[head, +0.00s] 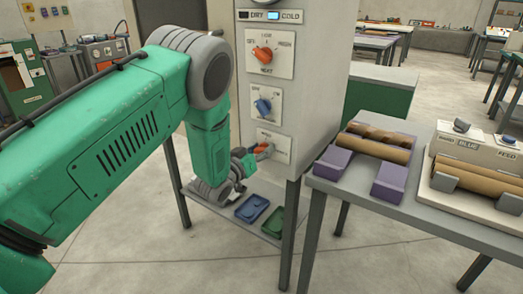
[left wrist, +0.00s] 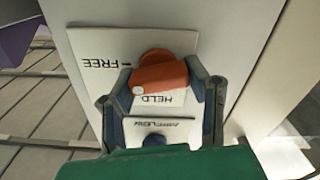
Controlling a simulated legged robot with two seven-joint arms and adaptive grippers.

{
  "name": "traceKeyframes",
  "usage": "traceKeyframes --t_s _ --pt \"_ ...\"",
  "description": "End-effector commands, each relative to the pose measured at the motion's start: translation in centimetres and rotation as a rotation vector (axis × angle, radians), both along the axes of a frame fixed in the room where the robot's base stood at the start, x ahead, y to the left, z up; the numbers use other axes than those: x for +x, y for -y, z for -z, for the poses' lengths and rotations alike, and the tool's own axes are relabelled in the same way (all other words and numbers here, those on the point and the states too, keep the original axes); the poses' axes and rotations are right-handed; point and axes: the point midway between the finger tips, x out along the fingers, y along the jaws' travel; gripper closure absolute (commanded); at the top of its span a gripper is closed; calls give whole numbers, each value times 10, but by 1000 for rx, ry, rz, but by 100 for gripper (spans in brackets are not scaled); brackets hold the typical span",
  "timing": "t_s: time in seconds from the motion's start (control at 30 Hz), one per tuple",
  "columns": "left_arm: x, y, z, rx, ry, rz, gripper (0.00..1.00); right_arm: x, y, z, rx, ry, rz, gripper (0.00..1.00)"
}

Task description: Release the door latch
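The latch is an orange handle (left wrist: 160,77) on a white plate (left wrist: 95,45) marked FREE and HELD in the left wrist view. Its end with a white dot points left and slightly down, between the two words. In the head view the handle (head: 264,148) sits on the lowest plate of a grey cabinet (head: 312,80), partly hidden by my gripper. My left gripper (head: 246,160) is at this plate. In the left wrist view its fingers (left wrist: 161,80) stand apart, one at each end of the handle; I cannot tell whether they touch it. My right gripper is out of view.
Above are an orange knob (head: 262,54) and a blue knob (head: 263,106). The blue AIRFLOW knob (left wrist: 154,139) is close below the fingers in the left wrist view. Blue (head: 252,208) and green (head: 273,221) trays lie below. A table (head: 340,190) with rolls stands to the right.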

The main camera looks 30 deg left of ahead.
Motion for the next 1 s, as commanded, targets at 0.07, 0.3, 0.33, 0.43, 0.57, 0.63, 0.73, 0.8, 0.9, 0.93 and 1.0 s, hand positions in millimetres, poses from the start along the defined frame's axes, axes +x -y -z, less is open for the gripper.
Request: traceKeyframes --t_s 0.07,0.3,0.33,0.43,0.57,0.63,0.73,0.8,0.9,0.93,1.0 --pt "0 -1 1 3 -1 -2 86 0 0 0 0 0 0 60" --pt "-1 0 1 189 13 -2 86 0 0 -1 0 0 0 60" --pt "-1 0 1 212 15 -2 86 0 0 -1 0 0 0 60" --pt "-1 1 1 267 19 -2 86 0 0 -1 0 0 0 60" --pt "-1 1 1 280 20 -2 86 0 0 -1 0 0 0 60" --pt "-1 1 1 279 20 -2 86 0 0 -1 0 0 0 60" --pt "-1 1 1 279 20 -2 54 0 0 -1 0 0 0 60" --pt "-1 1 1 279 20 -2 36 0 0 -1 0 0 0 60" --pt "-1 1 1 278 21 -1 36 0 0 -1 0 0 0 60" --pt "-1 1 1 278 21 -1 36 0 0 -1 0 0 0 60" --pt "-1 1 0 277 21 -1 36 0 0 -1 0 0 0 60"
